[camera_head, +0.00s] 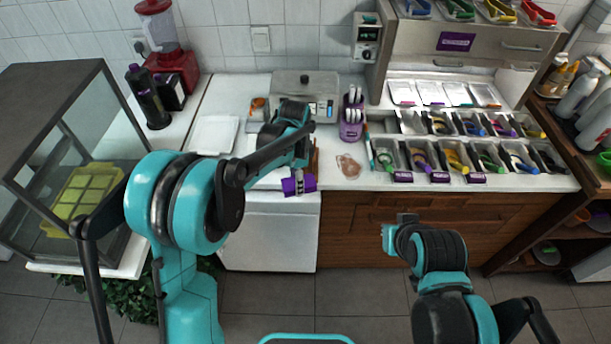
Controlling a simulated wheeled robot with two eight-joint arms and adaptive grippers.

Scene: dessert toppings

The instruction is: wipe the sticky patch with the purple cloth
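The sticky patch (348,166) is a brownish smear on the white counter, right of centre and below the purple cup of white-topped utensils. The purple cloth (307,184) is at the counter's front edge, left of the patch and apart from it. My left gripper (299,182) reaches down over the counter and appears shut on the cloth, with purple showing on both sides of its fingers. The arm hides part of the counter behind it. My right arm (432,250) is folded low in front of the drawers, and its fingers cannot be made out.
The purple utensil cup (351,130) stands behind the patch. Rows of topping bins (430,160) begin just right of it. A metal appliance (305,92) and white tray (214,135) lie behind the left arm. A glass case (70,150) stands left.

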